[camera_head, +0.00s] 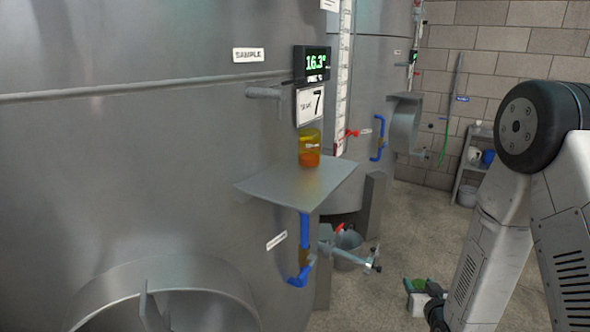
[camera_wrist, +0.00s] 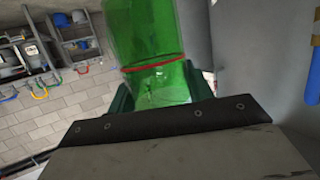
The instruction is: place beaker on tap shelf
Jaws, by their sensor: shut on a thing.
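My gripper (camera_head: 416,286) is low at the right in the head view, in front of the floor and well apart from the shelf. In the wrist view my gripper (camera_wrist: 160,98) is shut on a see-through green beaker (camera_wrist: 150,50) with a red band around it. The beaker's far end runs out of the top of that view. The tap shelf (camera_head: 270,186) is a flat grey plate on the tank wall in the head view. An orange and yellow vessel (camera_head: 309,150) stands upright at its back; the front of the plate is bare.
A blue-handled tap (camera_head: 304,240) sits below the shelf, with a metal spout (camera_head: 345,257) and a bucket (camera_head: 348,243) beside it. A metal stub (camera_head: 263,92) juts out above the shelf. A rack (camera_head: 470,165) stands by the brick wall.

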